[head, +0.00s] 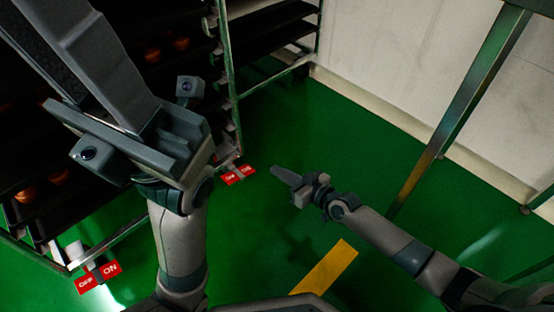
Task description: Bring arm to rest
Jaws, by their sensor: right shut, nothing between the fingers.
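My right arm comes in from the lower right, and its gripper (286,176) points left over the green floor. Its fingers are together, with nothing between them. My left arm rises from the bottom centre, and its gripper (88,62) is large and close to the camera at the upper left. The left fingers point up and left, and their tips run out of the picture. I cannot tell whether they are apart, and no held thing shows there.
A metal rack (228,75) with dark trays and round orange-brown pieces stands at left, partly behind my left arm. Red ON/OFF tags (98,277) show at its foot. A metal post (455,115) and pale wall (400,60) are at right. Green floor lies open around a yellow stripe (326,267).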

